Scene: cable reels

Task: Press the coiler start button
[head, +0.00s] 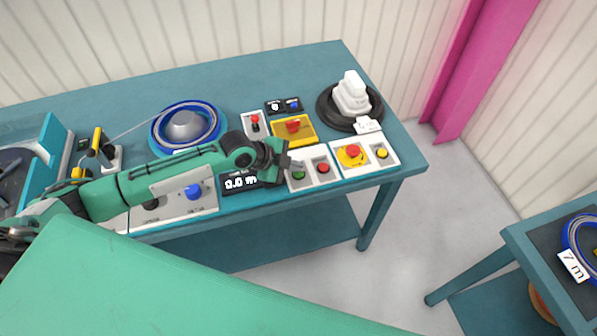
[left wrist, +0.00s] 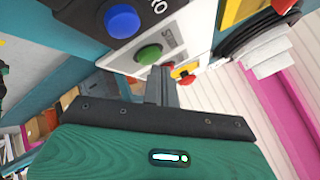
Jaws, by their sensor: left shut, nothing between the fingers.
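The green button (head: 299,175) sits beside a red button (head: 323,168) on a pale panel near the table's front edge. The green button also shows large in the left wrist view (left wrist: 148,54). Its label is too small to read in the head view. My left gripper (head: 295,163) is shut and empty, with its tips just above and behind the green button in the head view. In the left wrist view the shut fingers (left wrist: 161,82) point toward the panel close beside the green button. I cannot tell whether they touch it. My right gripper is not in view.
A blue button (head: 193,191) and a black display (head: 240,182) are to the left. A yellow panel with a red emergency button (head: 352,153) and a yellow button (head: 382,153) are to the right. A blue reel (head: 186,126) and a white connector on a black disc (head: 351,95) stand behind.

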